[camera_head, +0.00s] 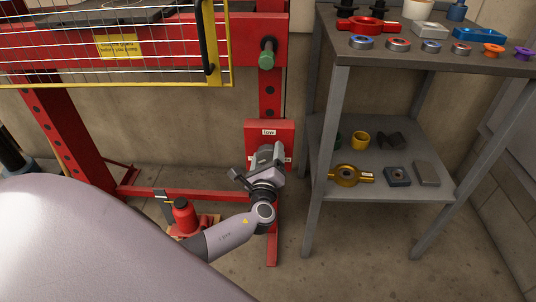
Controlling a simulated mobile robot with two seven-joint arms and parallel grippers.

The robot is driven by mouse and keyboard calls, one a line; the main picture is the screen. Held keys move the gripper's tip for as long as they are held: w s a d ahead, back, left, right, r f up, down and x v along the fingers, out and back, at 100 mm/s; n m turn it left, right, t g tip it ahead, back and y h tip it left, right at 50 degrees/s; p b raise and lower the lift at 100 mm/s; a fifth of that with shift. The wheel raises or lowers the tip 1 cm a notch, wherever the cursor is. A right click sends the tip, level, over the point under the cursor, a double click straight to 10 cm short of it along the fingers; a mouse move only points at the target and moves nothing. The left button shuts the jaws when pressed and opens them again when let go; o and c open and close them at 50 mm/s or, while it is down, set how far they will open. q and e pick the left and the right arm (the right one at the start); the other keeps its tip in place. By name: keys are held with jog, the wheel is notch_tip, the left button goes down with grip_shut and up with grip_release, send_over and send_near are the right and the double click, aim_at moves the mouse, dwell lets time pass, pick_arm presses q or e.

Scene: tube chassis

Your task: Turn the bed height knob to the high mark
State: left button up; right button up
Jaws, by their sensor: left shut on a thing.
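The bed height knob sits on a red box (284,132) on the press frame's right upright. A small white label reading "LOW" (268,132) is on the box's upper face. Parts of another white label show lower down, mostly covered. My left gripper (266,156) is in front of the box and shut on the knob. The gripper hides the knob, so its pointing direction cannot be told. No high mark can be read. My right gripper is not in view.
A grey shelf unit (342,60) with rings and coloured parts stands close on the right. A red bottle jack (184,216) is on the floor left of my arm. A yellow-framed wire guard (222,80) and a green-ended pin (266,60) are above. Floor between frame and shelf is clear.

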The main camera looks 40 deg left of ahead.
aim_at(267, 159)
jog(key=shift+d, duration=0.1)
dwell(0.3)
pick_arm(q)
jog(key=o, duration=1)
jog(key=shift+s+d, duration=0.2)
jog(key=shift+s, duration=0.1)
jog(key=p+v, duration=0.1)
jog(key=v, duration=0.4)
jog(key=shift+s+d, duration=0.2)
jog(key=shift+s, duration=0.2)
jog(key=shift+s+d+p, duration=0.15)
jog(key=shift+s+p, duration=0.1)
jog(key=shift+p, duration=0.05)
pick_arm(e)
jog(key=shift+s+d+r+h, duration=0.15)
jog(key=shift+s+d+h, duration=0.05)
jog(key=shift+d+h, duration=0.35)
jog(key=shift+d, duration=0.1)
